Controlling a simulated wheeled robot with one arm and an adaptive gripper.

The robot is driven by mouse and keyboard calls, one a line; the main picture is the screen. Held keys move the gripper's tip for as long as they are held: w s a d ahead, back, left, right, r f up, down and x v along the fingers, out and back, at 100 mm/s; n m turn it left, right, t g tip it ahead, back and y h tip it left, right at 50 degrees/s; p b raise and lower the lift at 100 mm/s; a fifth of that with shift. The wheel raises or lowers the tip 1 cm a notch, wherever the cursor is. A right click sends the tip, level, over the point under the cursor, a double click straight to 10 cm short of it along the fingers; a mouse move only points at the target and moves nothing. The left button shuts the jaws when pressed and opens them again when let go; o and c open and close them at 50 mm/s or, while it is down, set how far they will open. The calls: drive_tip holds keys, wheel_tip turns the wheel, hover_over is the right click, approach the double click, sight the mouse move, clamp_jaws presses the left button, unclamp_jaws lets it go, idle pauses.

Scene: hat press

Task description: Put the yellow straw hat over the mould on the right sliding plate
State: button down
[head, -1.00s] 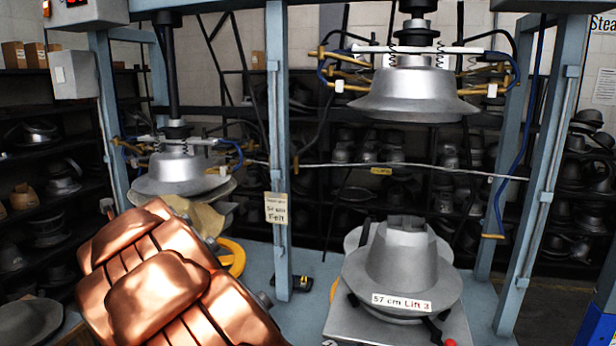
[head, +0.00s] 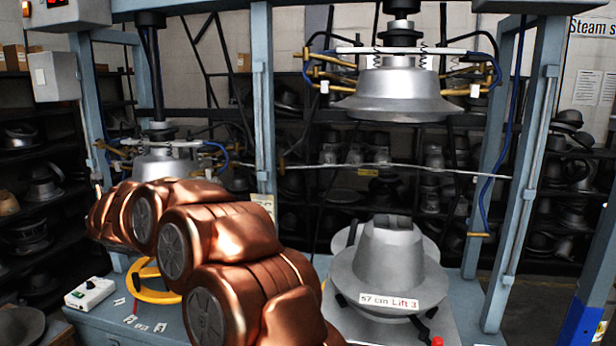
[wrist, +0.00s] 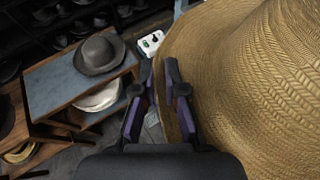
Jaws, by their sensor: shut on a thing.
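The yellow straw hat (wrist: 240,70) fills the right of the wrist view, its woven brim curving down the middle. My gripper (wrist: 164,78) is shut on the brim edge, one finger on each side. The gripper and hat are hidden behind my copper arm in the head view. The silver mould (head: 385,265), labelled "57 cm Lift 3", stands upright and bare on the right sliding plate (head: 462,330). The upper right press die (head: 398,92) hangs well above the mould, with open space between.
Blue press posts (head: 263,110) stand left and right (head: 520,190) of the mould. A left press head (head: 165,165) shows behind my arm. A white control box (head: 90,292) sits front left. The wrist view shows a grey hat (wrist: 99,54) on a side table.

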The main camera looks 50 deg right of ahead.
drive_tip(key=d+r, duration=0.1)
drive_tip(key=d+r+m+h, duration=0.1)
drive_tip(key=d, duration=0.1)
drive_tip(key=d+r+h, duration=0.1)
drive_tip(key=shift+w+d+r+m, duration=0.15)
drive_tip(key=shift+w+r+m, duration=0.1)
drive_tip(key=shift+w+m, duration=0.05)
drive_tip(key=d+r+m+h, duration=0.1)
drive_tip(key=d, duration=0.2)
drive_tip(key=s+d+r+m+g+h, duration=0.1)
drive_tip(key=d, duration=0.1)
drive_tip(key=d+r+m+h+b, duration=0.1)
drive_tip(key=d+r, duration=0.1)
drive_tip(key=d, duration=0.1)
drive_tip(key=shift+s+d+g, duration=0.3)
drive_tip(key=shift+g, duration=0.1)
drive_tip(key=s+d+r+m+g+h+b, duration=0.15)
drive_tip(key=s+d+m+g+h, duration=0.65)
drive_tip(key=s+d, duration=1.5)
drive_tip(key=s+d+f+m+g+y+b, duration=0.1)
drive_tip(key=s+d+m+g, duration=0.3)
drive_tip(key=s, duration=0.4)
drive_tip(key=s+d+f+m+g+y+b, duration=0.1)
drive_tip(key=s+d+m+g, duration=0.3)
drive_tip(key=s, duration=0.4)
drive_tip(key=shift+d+f+g+y+b, duration=0.3)
drive_tip(key=shift+d+f+g+b, duration=0.3)
drive_tip(key=shift+d+f+b, duration=0.15)
drive_tip(key=shift+s+f, duration=0.1)
drive_tip(key=shift+s, duration=0.05)
